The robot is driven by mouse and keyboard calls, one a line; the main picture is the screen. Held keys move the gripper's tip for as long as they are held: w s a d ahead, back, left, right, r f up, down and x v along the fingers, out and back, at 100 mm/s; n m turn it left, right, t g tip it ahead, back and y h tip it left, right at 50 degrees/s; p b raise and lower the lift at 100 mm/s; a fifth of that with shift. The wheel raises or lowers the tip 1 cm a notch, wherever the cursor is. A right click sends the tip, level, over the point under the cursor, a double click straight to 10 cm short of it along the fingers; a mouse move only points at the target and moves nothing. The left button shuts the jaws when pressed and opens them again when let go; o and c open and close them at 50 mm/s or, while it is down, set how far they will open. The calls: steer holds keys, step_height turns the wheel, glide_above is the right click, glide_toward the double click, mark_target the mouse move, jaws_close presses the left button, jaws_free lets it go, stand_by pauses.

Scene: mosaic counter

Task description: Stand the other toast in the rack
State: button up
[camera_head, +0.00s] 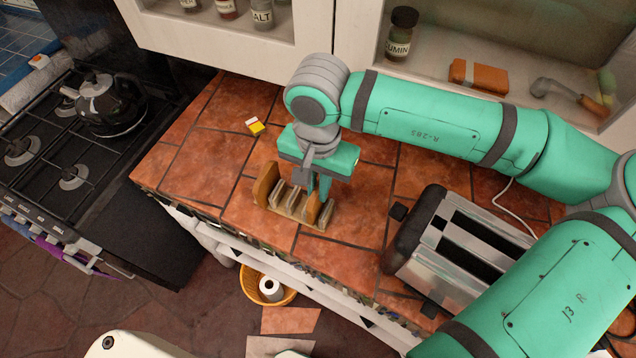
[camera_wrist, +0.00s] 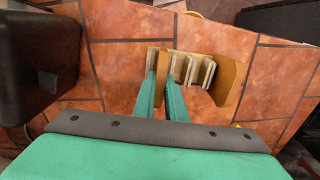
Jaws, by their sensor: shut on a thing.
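The toast rack (camera_head: 290,207) is a pale wooden rack with several upright dividers, standing on the tiled counter; it also shows in the wrist view (camera_wrist: 207,72). One brown toast (camera_head: 265,183) stands upright at its left end, at the right end in the wrist view (camera_wrist: 229,80). My gripper (camera_head: 319,192) points down over the rack's right end. It is shut on the other toast (camera_head: 312,207), held upright, low at that end of the rack.
A black and silver toaster (camera_head: 455,250) stands right of the rack, with its cord behind. A small yellow-and-white packet (camera_head: 254,126) lies behind the rack. The stove with a kettle (camera_head: 104,103) is at left. Counter left of the rack is clear.

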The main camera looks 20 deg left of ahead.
steer(key=shift+f, duration=0.4)
steer(key=o, duration=0.5)
stand_by(0.7)
steer(key=o, duration=0.5)
steer(key=shift+o, duration=0.2)
step_height(320, 180, up, 11)
steer(key=shift+f, duration=0.1)
stand_by(0.6)
